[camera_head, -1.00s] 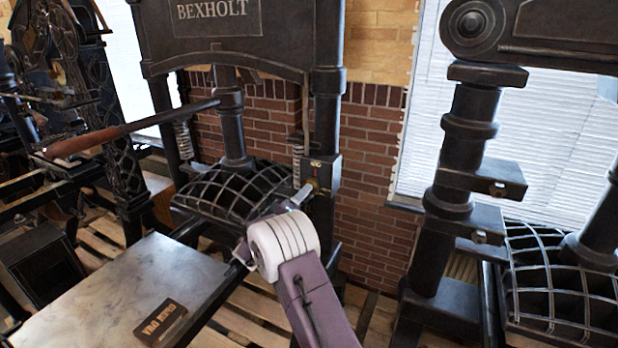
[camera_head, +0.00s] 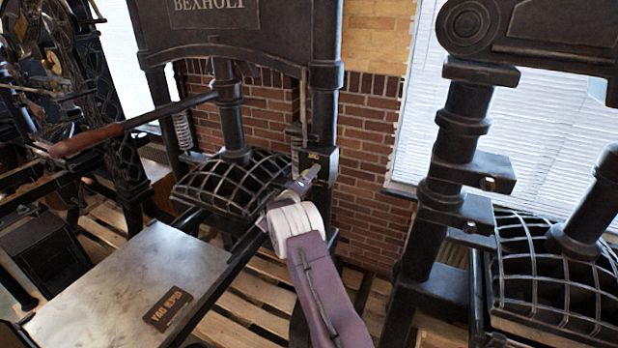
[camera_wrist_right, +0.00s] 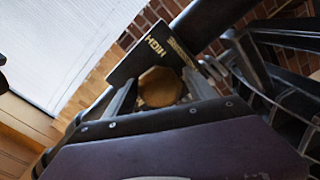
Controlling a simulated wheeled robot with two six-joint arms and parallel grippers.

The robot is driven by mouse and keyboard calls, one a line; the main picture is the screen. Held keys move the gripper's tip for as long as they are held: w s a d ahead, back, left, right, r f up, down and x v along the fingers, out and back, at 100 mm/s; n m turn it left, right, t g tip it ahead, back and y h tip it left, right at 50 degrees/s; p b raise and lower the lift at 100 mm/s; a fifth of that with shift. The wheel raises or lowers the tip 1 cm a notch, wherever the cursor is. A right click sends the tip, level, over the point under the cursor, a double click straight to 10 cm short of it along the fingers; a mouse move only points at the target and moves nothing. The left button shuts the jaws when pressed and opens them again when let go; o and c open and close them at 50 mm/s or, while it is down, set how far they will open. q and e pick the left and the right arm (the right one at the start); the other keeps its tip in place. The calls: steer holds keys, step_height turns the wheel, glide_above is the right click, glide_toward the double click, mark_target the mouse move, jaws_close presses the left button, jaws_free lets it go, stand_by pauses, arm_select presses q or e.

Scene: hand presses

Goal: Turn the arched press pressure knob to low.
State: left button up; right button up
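The arched press (camera_head: 285,45) is black, with an arched top beam marked BEXHOLT. A small box (camera_head: 328,158) on its right column carries the pressure knob. In the right wrist view the knob (camera_wrist_right: 160,87) is brass and faceted, below a dark plate (camera_wrist_right: 150,50) with gold lettering that reads HIGH. No pointer on the knob can be made out. My right gripper (camera_head: 312,172) is at the box in the head view. In the right wrist view its fingers (camera_wrist_right: 160,88) stand on either side of the knob; whether they grip it is unclear. My left gripper is out of view.
A lever with a wooden handle (camera_head: 87,139) reaches left from the press. A pale slab (camera_head: 115,285) with a small brown sign (camera_head: 168,309) lies in front. Another press (camera_head: 462,150) with small boxes on its column stands at the right. Brick wall is behind.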

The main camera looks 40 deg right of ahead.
steer(key=c, duration=1)
steer(key=shift+f+b, duration=0.15)
steer(key=shift+b, duration=0.25)
steer(key=n+b, duration=0.8)
steer(key=b, duration=0.3)
steer(key=shift+f, duration=0.2)
steer(key=shift+r+n+b, duration=0.1)
steer(key=shift+n+b, duration=0.7)
steer(key=shift+n, duration=0.1)
steer(key=n+b, duration=0.1)
steer(key=n, duration=0.1)
steer(key=shift+n, duration=0.4)
steer(key=n, duration=0.3)
steer(key=shift+r+n, duration=0.1)
steer(key=shift+n, duration=0.3)
steer(key=n, duration=0.3)
steer(key=shift+n+p, duration=0.55)
steer(key=shift+n, duration=1.95)
